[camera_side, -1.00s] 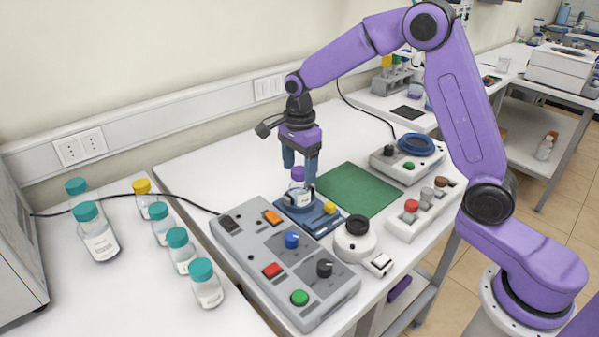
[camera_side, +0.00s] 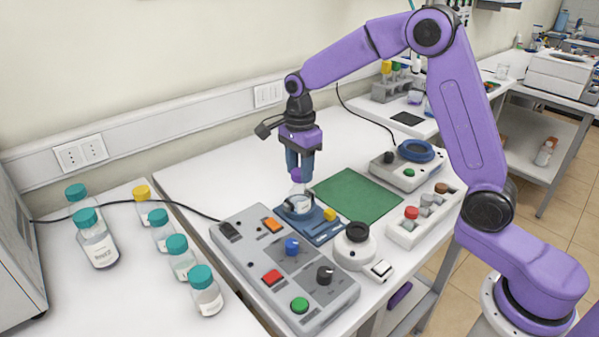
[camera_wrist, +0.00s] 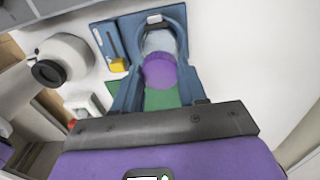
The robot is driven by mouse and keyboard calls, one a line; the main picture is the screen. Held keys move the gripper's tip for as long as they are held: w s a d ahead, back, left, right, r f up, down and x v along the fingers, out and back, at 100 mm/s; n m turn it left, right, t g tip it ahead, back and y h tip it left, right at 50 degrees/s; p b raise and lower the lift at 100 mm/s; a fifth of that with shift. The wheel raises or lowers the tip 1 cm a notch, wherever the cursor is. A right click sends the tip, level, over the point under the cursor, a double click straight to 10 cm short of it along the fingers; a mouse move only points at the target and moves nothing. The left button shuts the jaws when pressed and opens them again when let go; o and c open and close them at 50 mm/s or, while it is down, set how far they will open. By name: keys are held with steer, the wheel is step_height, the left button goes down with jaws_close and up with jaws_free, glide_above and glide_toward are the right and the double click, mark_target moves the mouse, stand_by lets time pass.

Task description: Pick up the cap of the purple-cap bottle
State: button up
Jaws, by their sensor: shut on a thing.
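The purple cap (camera_side: 297,176) sits between the fingers of my gripper (camera_side: 299,174). The gripper points down and is shut on the cap. The clear bottle (camera_side: 299,201) stands upright directly below, on the blue holder (camera_side: 318,229). I cannot tell whether the cap still touches the bottle's neck. In the wrist view the purple cap (camera_wrist: 160,71) is centred between the blue fingers, with part of the clear bottle (camera_wrist: 160,41) behind it.
A grey control box (camera_side: 285,262) with coloured buttons and knobs is in front of the holder. A green mat (camera_side: 357,194) lies to the right. A white round device (camera_side: 355,244) stands near the holder. Several teal-capped bottles (camera_side: 98,243) stand at left. Open table lies behind the gripper.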

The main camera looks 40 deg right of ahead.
steer(key=s+d+r, duration=0.2)
steer(key=s+r, duration=0.9)
steer(key=s, duration=0.3)
steer(key=s+d+f, duration=0.7)
steer(key=d+f, duration=0.2)
steer(key=shift+s, duration=0.15)
steer(key=shift+f, duration=0.1)
